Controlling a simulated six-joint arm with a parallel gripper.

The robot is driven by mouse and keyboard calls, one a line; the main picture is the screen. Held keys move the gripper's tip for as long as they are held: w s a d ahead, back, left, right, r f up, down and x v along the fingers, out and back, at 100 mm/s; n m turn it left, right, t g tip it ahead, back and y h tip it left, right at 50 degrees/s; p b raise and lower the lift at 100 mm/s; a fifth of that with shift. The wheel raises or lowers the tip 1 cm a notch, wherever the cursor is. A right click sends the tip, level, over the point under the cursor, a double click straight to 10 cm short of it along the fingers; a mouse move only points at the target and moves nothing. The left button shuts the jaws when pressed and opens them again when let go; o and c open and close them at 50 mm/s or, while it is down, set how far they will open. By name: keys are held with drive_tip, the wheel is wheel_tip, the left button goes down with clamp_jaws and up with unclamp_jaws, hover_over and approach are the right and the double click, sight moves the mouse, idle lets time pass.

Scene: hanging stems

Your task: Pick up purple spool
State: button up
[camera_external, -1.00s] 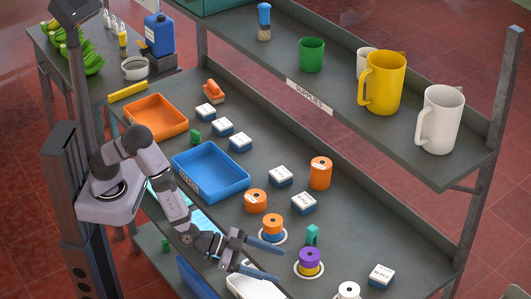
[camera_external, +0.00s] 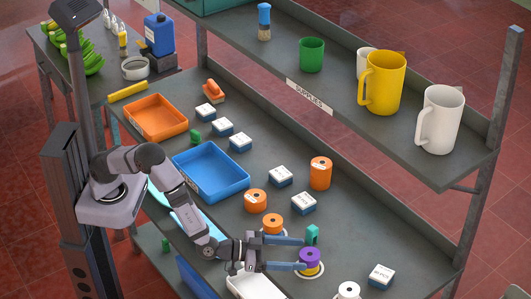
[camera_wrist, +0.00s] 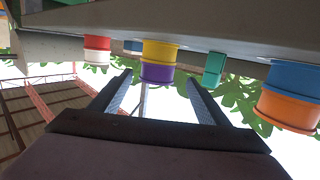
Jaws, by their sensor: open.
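The purple spool (camera_external: 309,254) sits on top of a yellow spool (camera_external: 313,269) on a round white base, on the grey bench. In the wrist view, which looks upside down, the purple spool (camera_wrist: 157,73) hangs below the yellow spool (camera_wrist: 160,51). My gripper (camera_external: 302,254) is open and empty, its two fingers pointing right at the spool stack. One fingertip is close to the purple spool's near side. In the wrist view the purple spool appears between the fingertips and somewhat beyond them. I cannot tell whether either finger touches it.
A teal block (camera_external: 312,234) stands near the far fingertip. An orange spool (camera_external: 272,223) on a blue one stands behind the far finger. The shelf (camera_external: 340,95) overhangs the bench's back.

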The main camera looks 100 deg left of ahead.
sight(310, 256)
drive_tip(key=shift+d+p+x, duration=0.1)
drive_tip(key=shift+p+x, duration=0.3)
drive_tip(key=shift+x, duration=0.8)
drive_tip(key=shift+d+p+x, duration=0.15)
drive_tip(key=shift+p+x, duration=0.25)
drive_tip(key=shift+x, duration=0.8)
drive_tip(key=shift+f, duration=0.15)
drive_tip(key=c, duration=1.1)
